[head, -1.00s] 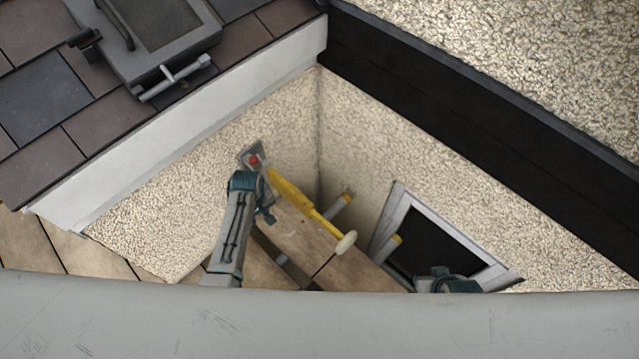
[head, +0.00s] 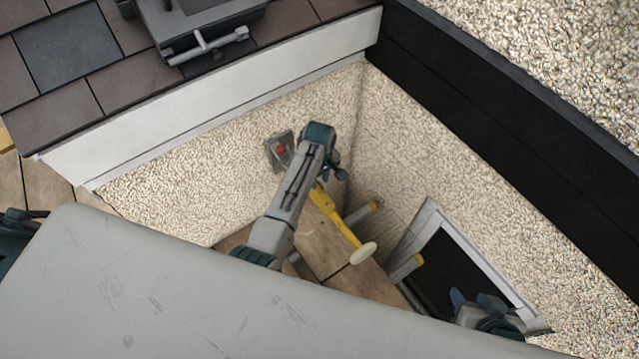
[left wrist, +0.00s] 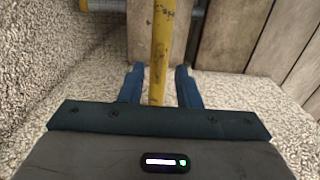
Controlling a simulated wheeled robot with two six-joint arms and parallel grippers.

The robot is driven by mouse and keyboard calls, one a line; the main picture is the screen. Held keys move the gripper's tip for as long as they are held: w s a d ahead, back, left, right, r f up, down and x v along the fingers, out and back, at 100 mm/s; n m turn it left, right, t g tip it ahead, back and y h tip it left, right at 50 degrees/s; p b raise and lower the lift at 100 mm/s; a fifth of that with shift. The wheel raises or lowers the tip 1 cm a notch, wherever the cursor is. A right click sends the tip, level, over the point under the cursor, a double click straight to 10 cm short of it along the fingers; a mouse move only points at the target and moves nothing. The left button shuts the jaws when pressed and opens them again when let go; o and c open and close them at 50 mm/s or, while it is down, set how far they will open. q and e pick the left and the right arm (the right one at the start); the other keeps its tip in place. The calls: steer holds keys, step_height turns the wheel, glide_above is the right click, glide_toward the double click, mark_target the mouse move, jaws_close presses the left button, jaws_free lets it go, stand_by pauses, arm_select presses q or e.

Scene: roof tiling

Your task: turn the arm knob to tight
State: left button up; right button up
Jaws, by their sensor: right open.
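A red knob (head: 281,149) sits on a grey wall plate (head: 272,153) in the head view. A yellow arm (head: 342,222) with a cream rounded end (head: 363,253) slants down to the right below it; its upper end is hidden behind my left arm. My left gripper (head: 331,174) is beside the upper part of the yellow arm, right of and below the knob. In the left wrist view its blue fingers (left wrist: 158,78) are open, with a yellow bar (left wrist: 160,45) between them and gaps on both sides. My right gripper (head: 462,298) is open and empty near the window.
A framed dark window opening (head: 470,270) is at right. A roof slope with a hatch (head: 205,25) is at upper left.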

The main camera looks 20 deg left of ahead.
arm_select(q)
steer(key=shift+f, duration=1.05)
jaws_close()
